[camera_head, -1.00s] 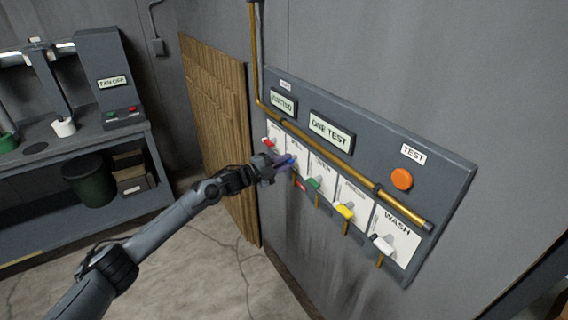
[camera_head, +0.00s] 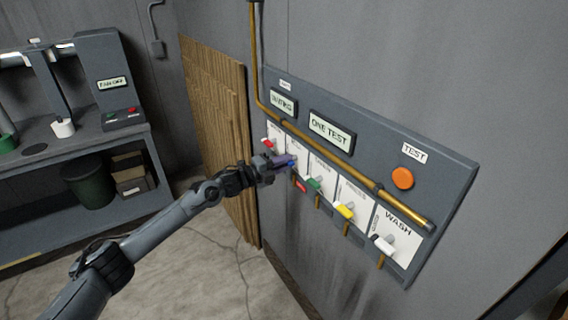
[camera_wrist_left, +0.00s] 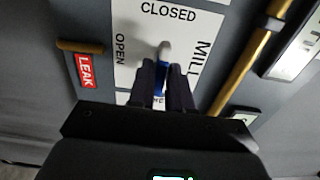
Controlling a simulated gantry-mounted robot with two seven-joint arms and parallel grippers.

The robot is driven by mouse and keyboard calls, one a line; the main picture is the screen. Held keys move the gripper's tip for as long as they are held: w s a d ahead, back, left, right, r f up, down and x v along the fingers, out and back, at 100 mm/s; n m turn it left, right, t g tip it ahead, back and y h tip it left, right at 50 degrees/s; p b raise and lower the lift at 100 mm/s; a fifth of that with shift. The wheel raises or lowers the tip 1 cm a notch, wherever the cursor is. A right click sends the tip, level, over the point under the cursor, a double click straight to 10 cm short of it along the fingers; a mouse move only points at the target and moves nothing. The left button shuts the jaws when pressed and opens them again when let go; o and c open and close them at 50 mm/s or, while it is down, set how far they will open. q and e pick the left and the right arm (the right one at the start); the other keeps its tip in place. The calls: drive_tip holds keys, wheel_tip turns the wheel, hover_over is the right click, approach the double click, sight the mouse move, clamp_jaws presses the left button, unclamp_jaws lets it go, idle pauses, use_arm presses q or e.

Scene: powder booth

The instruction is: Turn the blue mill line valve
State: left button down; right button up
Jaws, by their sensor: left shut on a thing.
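The blue valve handle (camera_head: 292,164) is on the white mill plate, second from the left in the row on the wall panel (camera_head: 450,180). My left gripper (camera_head: 282,162) reaches it from the left and is shut on it. In the left wrist view, the blue handle (camera_wrist_left: 162,73) shows between the two dark fingers, below its grey metal pivot. The plate there reads CLOSED above the pivot, OPEN to its left and MILL to its right. The fingers hide part of the handle. My right gripper is not in view.
Red (camera_head: 268,143), green (camera_head: 314,184), yellow (camera_head: 345,210) and white (camera_head: 383,244) handles share the panel row. A brass pipe (camera_head: 345,160) runs just above. A red LEAK tag (camera_wrist_left: 85,71) hangs close to the gripper. An orange TEST button (camera_head: 402,178) is at right.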

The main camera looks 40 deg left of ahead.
use_arm(q)
drive_tip(key=c, duration=1.2)
unclamp_jaws()
drive_tip(key=shift+o, duration=0.2)
drive_tip(key=p+v, duration=0.1)
drive_tip(key=v, duration=1)
drive_tip(key=shift+p, duration=0.4)
